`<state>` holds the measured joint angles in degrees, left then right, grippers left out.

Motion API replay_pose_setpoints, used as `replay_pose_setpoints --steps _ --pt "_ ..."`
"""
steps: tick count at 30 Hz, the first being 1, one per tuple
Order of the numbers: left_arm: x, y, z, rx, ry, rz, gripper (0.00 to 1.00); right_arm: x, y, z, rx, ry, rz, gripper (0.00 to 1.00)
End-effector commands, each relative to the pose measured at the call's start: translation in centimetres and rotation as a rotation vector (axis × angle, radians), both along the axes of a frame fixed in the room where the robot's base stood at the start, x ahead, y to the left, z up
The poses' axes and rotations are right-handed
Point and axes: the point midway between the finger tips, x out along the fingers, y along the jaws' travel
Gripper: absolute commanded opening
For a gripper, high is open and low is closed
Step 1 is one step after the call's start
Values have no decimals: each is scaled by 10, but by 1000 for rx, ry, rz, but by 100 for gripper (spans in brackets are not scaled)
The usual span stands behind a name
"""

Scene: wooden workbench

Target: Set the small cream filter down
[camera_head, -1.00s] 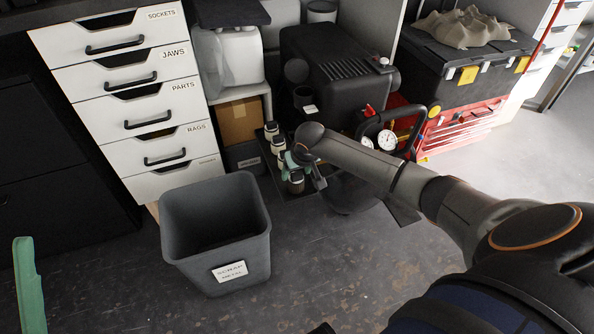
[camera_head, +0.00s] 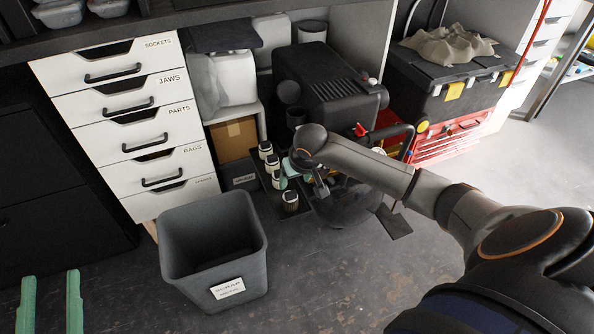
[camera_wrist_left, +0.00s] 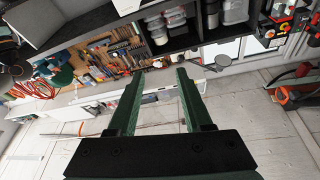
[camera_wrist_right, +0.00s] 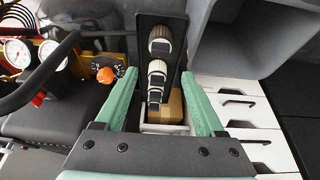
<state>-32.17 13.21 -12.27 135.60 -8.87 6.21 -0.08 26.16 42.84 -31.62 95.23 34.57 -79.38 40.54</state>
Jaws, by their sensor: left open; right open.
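Several filters with cream parts and dark bands stand in a row on a narrow dark tray (camera_wrist_right: 148,22). The nearest filter (camera_head: 290,201) stands upright at the tray's front end, apart from my right gripper; it also shows in the right wrist view (camera_wrist_right: 160,41). Behind it are more cream filters (camera_head: 272,163). I cannot tell which is the small one. My right gripper (camera_wrist_right: 157,76) is open and empty above the row, its green fingers either side of it in the right wrist view. My left gripper (camera_head: 50,278) is open and empty at the lower left.
A grey scrap bin (camera_head: 214,250) stands left of the tray. White labelled drawers (camera_head: 125,120) are behind it. A black machine (camera_head: 325,85) and a red toolbox (camera_head: 450,138) stand behind and right. Pressure gauges (camera_wrist_right: 32,54) are beside the right gripper. The floor in front is clear.

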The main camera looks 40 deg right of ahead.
Motion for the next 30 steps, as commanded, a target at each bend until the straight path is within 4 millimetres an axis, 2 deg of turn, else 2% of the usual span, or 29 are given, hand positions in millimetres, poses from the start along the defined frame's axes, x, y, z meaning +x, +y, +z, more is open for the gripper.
replay_pose_setpoints --steps 1,6,11,14,17,19,22,24,27,30 --pt "2 1 -9 -1 48 6 50 -2 0 7 0 0 0 71" --pt "7 3 -39 0 170 23 50 -7 2 19 1 0 -1 71" --pt "8 4 -54 0 230 31 50 -9 3 24 2 -1 1 71" --pt "8 4 -58 0 243 33 50 -11 15 19 15 -26 40 71" --pt "8 4 -58 -1 244 33 50 -13 51 7 56 -112 146 71" --pt "8 4 -58 0 244 33 50 -17 87 2 97 -216 248 71" --pt "8 4 -58 0 243 33 50 -29 138 9 147 -414 387 71" --pt "8 4 -58 0 243 33 50 -41 165 24 163 -567 456 71" --pt "8 4 -58 0 243 33 50 -61 188 56 150 -788 516 71" --pt "8 4 -58 0 243 33 50 -83 195 91 90 -984 540 71"
